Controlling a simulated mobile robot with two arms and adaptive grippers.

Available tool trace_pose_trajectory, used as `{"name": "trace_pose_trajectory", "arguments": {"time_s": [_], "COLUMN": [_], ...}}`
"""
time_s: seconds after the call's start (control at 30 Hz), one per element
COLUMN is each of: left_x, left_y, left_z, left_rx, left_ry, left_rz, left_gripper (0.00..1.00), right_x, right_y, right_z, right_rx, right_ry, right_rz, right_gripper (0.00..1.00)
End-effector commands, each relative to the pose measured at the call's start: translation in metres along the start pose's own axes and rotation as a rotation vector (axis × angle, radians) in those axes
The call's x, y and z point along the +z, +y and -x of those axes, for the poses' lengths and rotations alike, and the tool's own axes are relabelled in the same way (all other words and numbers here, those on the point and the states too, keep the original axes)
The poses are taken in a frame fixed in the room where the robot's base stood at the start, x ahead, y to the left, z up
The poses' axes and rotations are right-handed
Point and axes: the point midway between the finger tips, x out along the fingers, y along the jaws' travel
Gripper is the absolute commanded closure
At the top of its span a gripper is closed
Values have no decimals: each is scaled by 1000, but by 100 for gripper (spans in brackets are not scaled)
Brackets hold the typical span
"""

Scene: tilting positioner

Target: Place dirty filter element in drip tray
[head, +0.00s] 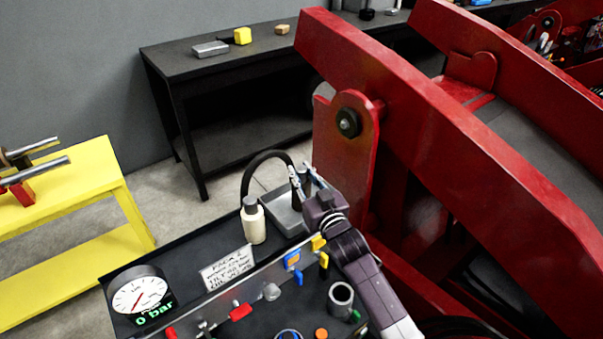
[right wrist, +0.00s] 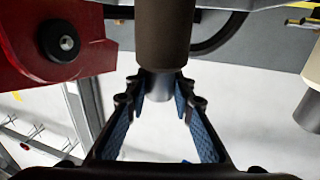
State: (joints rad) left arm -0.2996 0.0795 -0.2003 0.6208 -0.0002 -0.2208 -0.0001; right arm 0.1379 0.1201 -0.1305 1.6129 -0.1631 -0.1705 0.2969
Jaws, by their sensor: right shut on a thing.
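The dirty filter element (right wrist: 165,35) is a dark brown cylinder with a narrower grey end, upright between my right gripper's fingers in the right wrist view. My right gripper (right wrist: 160,88) is shut on the grey end. In the head view, my right gripper (head: 305,182) is at the back of the black bench, over or beside the grey drip tray (head: 284,216). My arm and gripper hide part of the tray. I cannot tell whether the element touches the tray. My left gripper is not in view.
A white bottle (head: 253,222) stands just left of the tray, with a black hose (head: 262,156) arching behind. The bench holds a pressure gauge (head: 140,299), a written sign (head: 228,268), a valve panel and a hollow grey cylinder (head: 341,297). A big red frame (head: 345,150) rises at right.

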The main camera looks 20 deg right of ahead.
Motion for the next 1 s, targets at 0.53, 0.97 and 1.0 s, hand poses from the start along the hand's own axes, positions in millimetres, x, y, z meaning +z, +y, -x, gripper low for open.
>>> {"name": "trace_pose_trajectory", "arguments": {"time_s": [0.53, 0.97, 1.0], "left_x": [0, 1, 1], "left_y": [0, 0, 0], "left_z": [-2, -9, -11], "left_rx": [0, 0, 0], "left_ry": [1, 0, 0], "left_rz": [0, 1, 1], "left_gripper": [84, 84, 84], "right_x": [2, 3, 3], "right_y": [0, 0, 0], "right_z": [0, 46, 54], "right_rx": [0, -1, -1], "right_ry": [0, -2, -2], "right_rz": [0, -1, -1], "right_gripper": [60, 60, 60]}}
